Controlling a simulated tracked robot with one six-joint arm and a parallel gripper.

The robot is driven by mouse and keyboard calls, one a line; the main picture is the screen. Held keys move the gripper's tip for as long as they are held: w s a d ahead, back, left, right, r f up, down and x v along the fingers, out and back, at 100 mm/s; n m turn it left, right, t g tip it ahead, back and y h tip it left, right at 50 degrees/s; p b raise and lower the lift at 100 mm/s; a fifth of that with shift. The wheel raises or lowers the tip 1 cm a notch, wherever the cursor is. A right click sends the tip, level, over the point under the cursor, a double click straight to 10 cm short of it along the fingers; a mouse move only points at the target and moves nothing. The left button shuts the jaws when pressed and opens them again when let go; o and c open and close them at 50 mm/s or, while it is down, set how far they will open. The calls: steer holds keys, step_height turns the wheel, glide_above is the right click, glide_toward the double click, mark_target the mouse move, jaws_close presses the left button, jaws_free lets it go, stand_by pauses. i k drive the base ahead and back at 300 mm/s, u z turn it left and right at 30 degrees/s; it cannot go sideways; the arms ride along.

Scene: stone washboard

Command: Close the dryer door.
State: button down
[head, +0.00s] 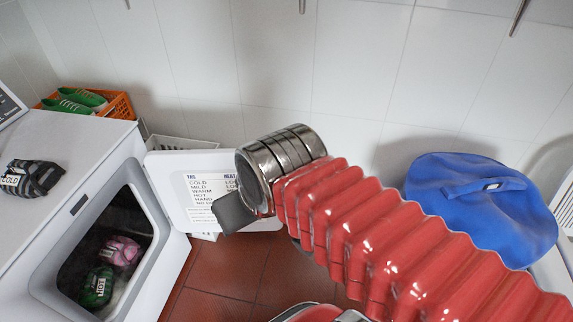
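The white dryer (62,205) stands at the left with its dark opening facing right and toward me. Its door (182,208) stands wide open to the right of the opening, with a printed label of words such as COLD and WARM on the face I see. Part of the door is hidden behind my arm's end. My gripper (235,213) shows as a dark grey piece beyond the metal rings, in front of the door in the picture. Whether it touches the door, and whether its fingers are open, I cannot tell.
Pink (122,250) and green (97,287) bundles lie inside the dryer. A dark bundle marked COLD (32,178) and an orange crate (118,106) with green shoes sit on top. A blue bag (470,215) is at the right. Red-brown floor tiles (222,268) show below the door.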

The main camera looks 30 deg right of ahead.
mark_target(187, 183)
steer(key=z, duration=0.05)
steer(key=i, duration=1.4)
steer(key=u, duration=0.6)
